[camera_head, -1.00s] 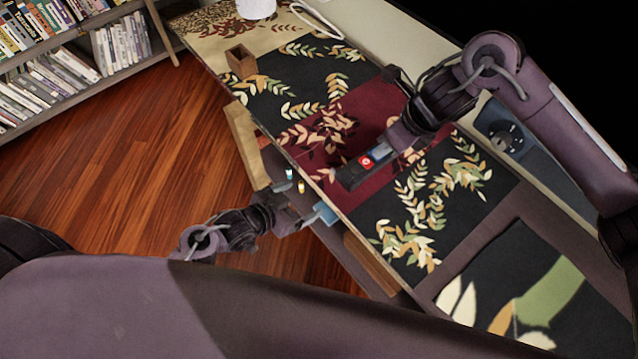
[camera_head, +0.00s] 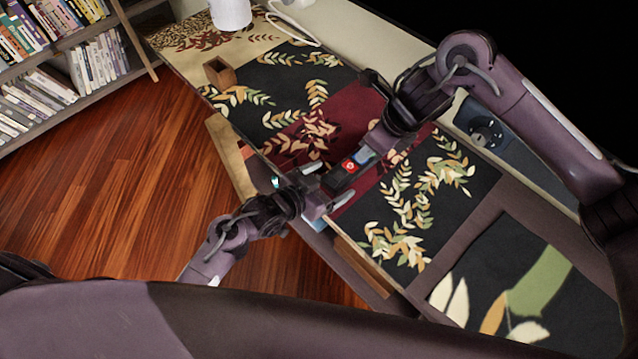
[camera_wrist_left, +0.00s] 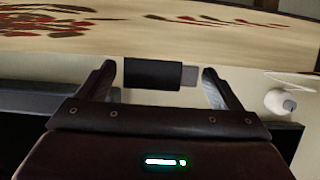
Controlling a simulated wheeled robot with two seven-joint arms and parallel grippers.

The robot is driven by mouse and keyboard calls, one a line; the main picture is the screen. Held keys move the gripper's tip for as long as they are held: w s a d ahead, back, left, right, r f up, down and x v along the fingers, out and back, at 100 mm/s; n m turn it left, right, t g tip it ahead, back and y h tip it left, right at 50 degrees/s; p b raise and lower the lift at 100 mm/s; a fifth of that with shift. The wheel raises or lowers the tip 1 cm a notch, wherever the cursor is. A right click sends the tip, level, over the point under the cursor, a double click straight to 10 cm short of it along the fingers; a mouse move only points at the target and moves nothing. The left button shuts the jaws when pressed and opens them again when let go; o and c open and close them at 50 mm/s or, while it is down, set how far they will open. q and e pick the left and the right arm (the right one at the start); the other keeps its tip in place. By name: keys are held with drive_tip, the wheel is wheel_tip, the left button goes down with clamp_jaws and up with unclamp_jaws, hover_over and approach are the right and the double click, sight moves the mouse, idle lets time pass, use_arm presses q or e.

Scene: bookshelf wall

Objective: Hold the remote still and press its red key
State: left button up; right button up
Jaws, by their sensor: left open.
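The remote (camera_head: 338,180) is a dark block with a bright red key (camera_head: 350,165) on its top face. It is at the dark red part of the patterned cloth. My left gripper (camera_head: 325,190) is open, its fingers apart at the remote's near end. In the left wrist view a dark block (camera_wrist_left: 152,74), apparently the remote's end, shows between the two spread fingertips, with gaps on both sides. My right gripper (camera_head: 366,155) is at the remote's far end, close beside the red key. Its fingers are too small and covered to tell open from shut.
The patterned cloth (camera_head: 420,205) covers a long table. A small brown wooden box (camera_head: 218,72) and a white object (camera_head: 230,12) stand farther off. A dark panel (camera_head: 487,132) lies beyond the cloth. A bookshelf (camera_head: 100,65) stands at the upper left. The cloth right of the remote is clear.

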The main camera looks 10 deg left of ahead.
use_arm(q)
drive_tip(key=shift+w, duration=0.1)
drive_tip(key=c, duration=1.2)
drive_tip(key=shift+o, duration=0.2)
use_arm(e)
drive_tip(key=shift+c, duration=0.2)
clamp_jaws()
idle(1.2)
